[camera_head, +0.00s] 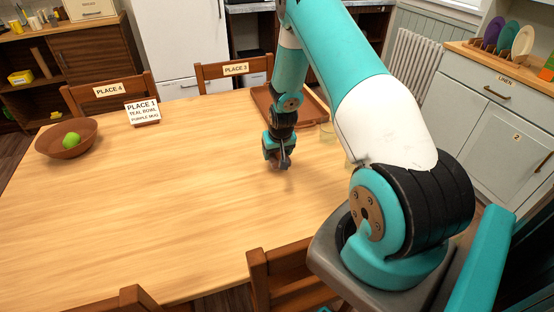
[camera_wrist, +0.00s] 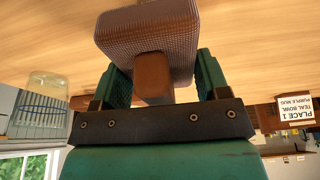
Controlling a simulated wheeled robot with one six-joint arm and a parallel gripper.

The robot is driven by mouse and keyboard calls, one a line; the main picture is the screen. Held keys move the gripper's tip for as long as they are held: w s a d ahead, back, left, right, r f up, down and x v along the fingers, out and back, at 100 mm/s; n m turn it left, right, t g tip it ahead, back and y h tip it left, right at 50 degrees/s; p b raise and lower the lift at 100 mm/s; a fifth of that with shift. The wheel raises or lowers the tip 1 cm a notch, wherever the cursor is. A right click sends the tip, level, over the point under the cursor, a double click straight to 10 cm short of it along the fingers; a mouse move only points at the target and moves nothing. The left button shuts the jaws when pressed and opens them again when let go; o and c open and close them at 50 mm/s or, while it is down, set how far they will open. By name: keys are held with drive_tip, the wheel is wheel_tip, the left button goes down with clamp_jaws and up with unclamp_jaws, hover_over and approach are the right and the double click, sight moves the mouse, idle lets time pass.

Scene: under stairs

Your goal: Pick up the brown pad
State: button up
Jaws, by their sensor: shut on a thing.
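The brown pad (camera_wrist: 148,32) is a rounded block with a textured face and a smoother brown grip (camera_wrist: 153,76). It fills the upper middle of the wrist view, between the two teal fingers of my gripper (camera_wrist: 163,72). My gripper is shut on it. In the head view my gripper (camera_head: 281,160) points down over the wooden table (camera_head: 150,210), right of its middle. Only a small brownish bit of the pad shows there, at the fingertips. I cannot tell whether the pad touches the table.
A brown tray (camera_head: 262,99) lies behind my gripper, and a clear glass (camera_head: 327,133) stands to its right, also in the wrist view (camera_wrist: 45,105). The table's middle is clear.

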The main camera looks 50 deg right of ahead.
wheel_tip(320, 180, up, 16)
drive_tip(key=b, duration=0.1)
drive_tip(key=shift+r, duration=0.25)
